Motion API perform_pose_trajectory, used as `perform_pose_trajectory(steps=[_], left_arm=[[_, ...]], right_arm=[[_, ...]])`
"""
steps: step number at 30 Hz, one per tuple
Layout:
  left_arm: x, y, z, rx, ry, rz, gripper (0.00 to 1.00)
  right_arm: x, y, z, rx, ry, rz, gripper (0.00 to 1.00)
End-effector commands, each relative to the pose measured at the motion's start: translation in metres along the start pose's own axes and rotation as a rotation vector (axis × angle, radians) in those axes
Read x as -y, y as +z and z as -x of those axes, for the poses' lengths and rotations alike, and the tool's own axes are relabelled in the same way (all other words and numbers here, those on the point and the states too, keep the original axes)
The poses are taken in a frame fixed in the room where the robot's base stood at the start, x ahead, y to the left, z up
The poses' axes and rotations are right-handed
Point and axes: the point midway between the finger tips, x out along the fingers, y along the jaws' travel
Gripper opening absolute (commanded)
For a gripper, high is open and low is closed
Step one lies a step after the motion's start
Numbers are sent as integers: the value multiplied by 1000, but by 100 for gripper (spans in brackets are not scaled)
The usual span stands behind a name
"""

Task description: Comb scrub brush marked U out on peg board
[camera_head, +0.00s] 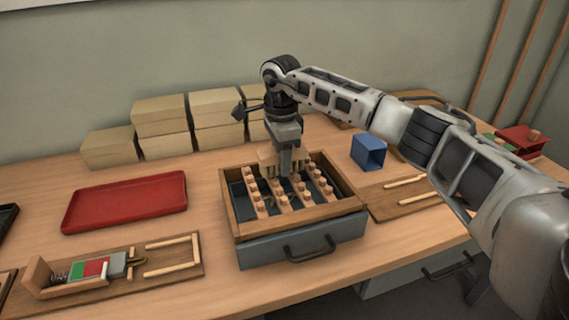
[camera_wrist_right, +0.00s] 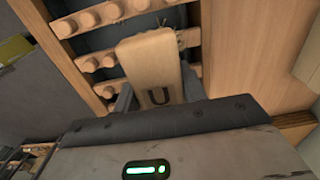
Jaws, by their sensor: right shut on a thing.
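The scrub brush (camera_wrist_right: 150,62) is a pale wooden block with a dark U on it, seen close in the right wrist view. My right gripper (camera_head: 291,168) is shut on it, and the brush (camera_head: 268,157) also shows in the head view at the back of the peg board. The peg board (camera_head: 282,206) has rows of wooden pegs and sits in a wooden-framed box. The brush is over or against the rear pegs; whether its bristles touch them is hard to tell. My left gripper is not in view.
A red tray (camera_head: 125,202) lies to the left. A wooden jig with red and green blocks (camera_head: 95,268) is at the front left. Stacked tan boxes (camera_head: 160,117) stand behind. A blue open box (camera_head: 368,152) and a board with sticks (camera_head: 405,196) are to the right.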

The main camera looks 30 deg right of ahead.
Motion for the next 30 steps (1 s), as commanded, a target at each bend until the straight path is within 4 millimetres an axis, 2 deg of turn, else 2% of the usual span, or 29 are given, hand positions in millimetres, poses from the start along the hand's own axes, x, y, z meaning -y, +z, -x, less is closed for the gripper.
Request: perform_pose_trajectory(steps=[3,8,21,30], left_arm=[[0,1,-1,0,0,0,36],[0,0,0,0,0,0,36],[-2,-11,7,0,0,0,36],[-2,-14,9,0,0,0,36]], right_arm=[[7,0,0,0,-2,0,23],[7,0,0,-1,-1,1,23],[-26,-1,-1,-3,3,1,23],[-38,-1,-2,-3,4,0,23]])
